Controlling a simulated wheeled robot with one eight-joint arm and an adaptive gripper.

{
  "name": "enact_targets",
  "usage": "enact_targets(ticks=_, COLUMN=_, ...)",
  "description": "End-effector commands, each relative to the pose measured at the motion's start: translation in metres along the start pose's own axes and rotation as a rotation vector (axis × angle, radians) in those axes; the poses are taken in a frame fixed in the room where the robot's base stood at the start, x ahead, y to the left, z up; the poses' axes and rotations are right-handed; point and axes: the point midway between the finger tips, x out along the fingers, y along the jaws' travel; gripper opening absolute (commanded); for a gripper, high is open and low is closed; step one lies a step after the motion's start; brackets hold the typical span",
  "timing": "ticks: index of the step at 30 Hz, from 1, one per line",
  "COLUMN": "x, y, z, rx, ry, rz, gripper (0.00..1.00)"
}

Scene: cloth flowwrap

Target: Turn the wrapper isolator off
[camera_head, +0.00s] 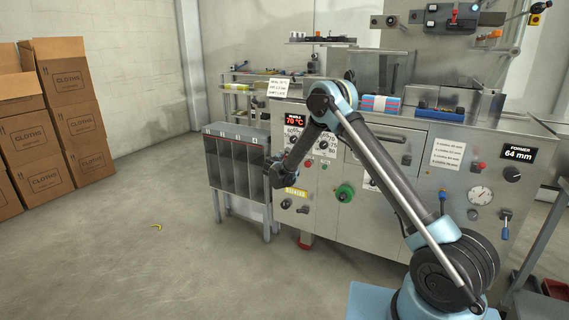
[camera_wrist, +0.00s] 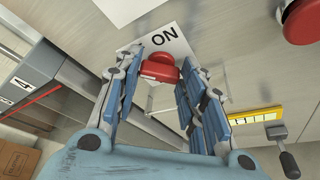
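The isolator shows in the wrist view as a red handle (camera_wrist: 160,68) on a white plate (camera_wrist: 178,42) marked ON. My gripper (camera_wrist: 162,62) points at it, with its blue-padded fingers apart and one on either side of the handle. The handle is at the fingertips; I cannot tell whether either finger touches it. In the head view my gripper (camera_head: 274,176) is at the left end of the steel wrapper machine (camera_head: 330,215). The isolator is not clearly visible there, behind my gripper and arm.
A red round button (camera_wrist: 305,20) is at the upper right in the wrist view. A yellow label (camera_wrist: 257,116) and a small lever (camera_wrist: 282,145) are lower right. A grey slotted rack (camera_head: 236,165) stands left of the machine. Stacked cartons (camera_head: 65,125) stand far left; floor between is mostly clear.

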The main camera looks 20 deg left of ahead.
Motion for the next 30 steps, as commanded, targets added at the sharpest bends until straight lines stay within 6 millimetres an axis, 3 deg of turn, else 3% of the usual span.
enact_targets(ticks=1, x=-0.001, y=0.000, z=-0.002, rx=0.000, ry=0.001, rz=0.000, gripper=0.50)
enact_targets(ticks=2, x=-0.001, y=0.000, z=-0.001, rx=0.000, ry=0.001, rz=0.000, gripper=0.57)
enact_targets(ticks=16, x=-0.008, y=0.000, z=0.000, rx=0.000, ry=-0.001, rz=0.000, gripper=0.57)
enact_targets(ticks=30, x=-0.090, y=-0.001, z=0.000, rx=-0.001, ry=0.000, rz=0.000, gripper=0.57)
